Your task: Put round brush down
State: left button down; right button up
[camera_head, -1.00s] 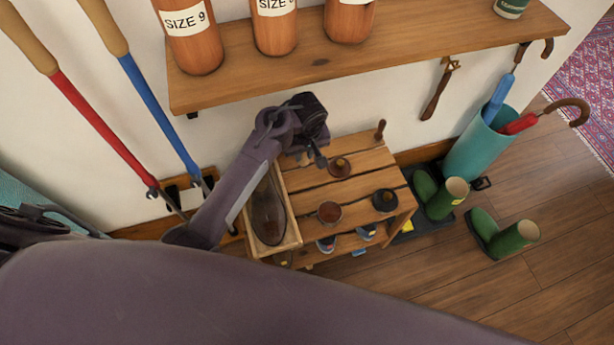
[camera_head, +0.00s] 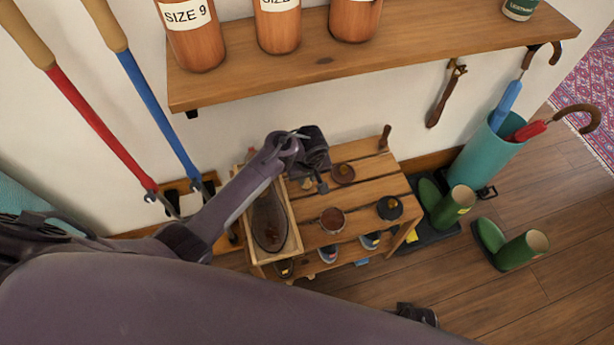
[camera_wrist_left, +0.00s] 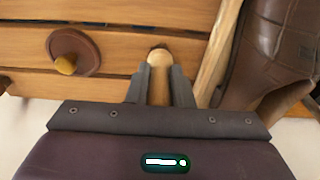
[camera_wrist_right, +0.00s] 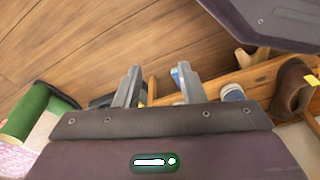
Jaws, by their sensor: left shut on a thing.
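My left gripper (camera_head: 318,182) is over the back left of the slatted wooden bench (camera_head: 362,170), pointing down. In the left wrist view its fingers (camera_wrist_left: 160,85) are shut on the round brush (camera_wrist_left: 160,60), whose pale rounded end shows between them, above or against the slats. I cannot tell whether it touches the wood.
A round brown lid (camera_head: 343,173) with a yellow knob lies close right of the left gripper. Tins (camera_head: 333,219) (camera_head: 389,207) stand farther forward. A wooden box (camera_head: 291,240) holding a brown shoe (camera_head: 270,222) is at left. A wall shelf (camera_head: 420,45) overhangs behind.

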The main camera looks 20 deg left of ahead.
pick_arm(q)
jog(key=shift+f, duration=0.15)
jog(key=c, duration=1.3)
grip_release()
pick_arm(e)
jog(key=shift+r, duration=0.1)
pick_arm(q)
jog(key=shift+r, duration=0.35)
notch_tip(320, 180, up, 2)
jog(key=shift+s+d+r+p, duration=0.1)
jog(key=shift+s+d+p, duration=0.05)
jog(key=shift+p, duration=0.4)
jog(key=r, duration=0.3)
jog(key=r+p, duration=0.1)
jog(key=r, duration=0.2)
jog(key=s+r+p, duration=0.1)
jog(key=r, duration=0.2)
jog(key=shift+s+d+r, duration=0.1)
jog(key=shift+d+r, duration=0.05)
jog(key=shift+d, duration=0.25)
pick_arm(e)
jog(key=s+d+f, duration=0.1)
jog(key=s+f, duration=0.3)
jog(key=s, duration=0.2)
jog(key=shift+d, duration=0.35)
jog(key=shift+s+f, duration=0.1)
